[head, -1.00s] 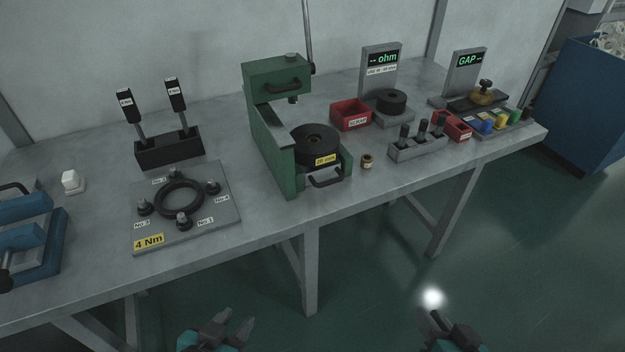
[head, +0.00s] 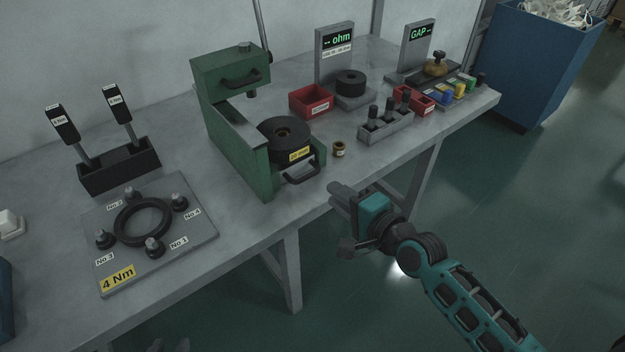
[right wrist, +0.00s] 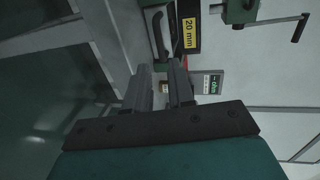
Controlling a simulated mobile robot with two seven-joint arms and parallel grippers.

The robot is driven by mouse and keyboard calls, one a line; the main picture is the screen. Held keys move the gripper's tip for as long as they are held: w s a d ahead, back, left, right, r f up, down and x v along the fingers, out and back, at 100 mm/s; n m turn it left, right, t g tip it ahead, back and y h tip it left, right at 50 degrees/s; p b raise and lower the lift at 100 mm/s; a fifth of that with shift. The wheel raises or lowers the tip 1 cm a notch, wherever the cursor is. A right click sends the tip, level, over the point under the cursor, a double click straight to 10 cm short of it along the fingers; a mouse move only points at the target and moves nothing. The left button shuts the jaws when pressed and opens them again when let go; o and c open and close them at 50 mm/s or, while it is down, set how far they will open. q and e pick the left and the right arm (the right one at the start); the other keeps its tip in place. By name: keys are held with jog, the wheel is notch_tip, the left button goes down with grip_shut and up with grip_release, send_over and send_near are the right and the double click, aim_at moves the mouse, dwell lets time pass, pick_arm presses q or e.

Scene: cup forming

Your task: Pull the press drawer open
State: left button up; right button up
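The green press (head: 232,125) stands on the table with a black round die (head: 284,128) in it. Its drawer has a dark bar handle (head: 301,174) low on the front, below a yellow "20 mm" label (head: 300,154). The handle also shows near the top of the right wrist view (right wrist: 158,32). My right gripper (head: 340,218) is open and empty, in front of the table edge, below and right of the handle and apart from it. Its two fingers (right wrist: 160,85) are spread in the right wrist view. My left gripper (head: 168,346) barely shows at the bottom edge, its dim fingertips apart.
A small brass ring (head: 339,149) stands right of the drawer. A grey holder with black plugs (head: 385,128) and a red bin (head: 311,101) are further right and behind. A fixture plate (head: 190,240) lies left of the press. The table edge lies between my right gripper and the press.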

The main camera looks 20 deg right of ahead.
aim_at(315, 192)
jog(key=b+x, duration=0.1)
jog(key=x, duration=0.7)
jog(key=shift+w, duration=0.1)
jog(key=shift+c, duration=0.5)
grip_shut()
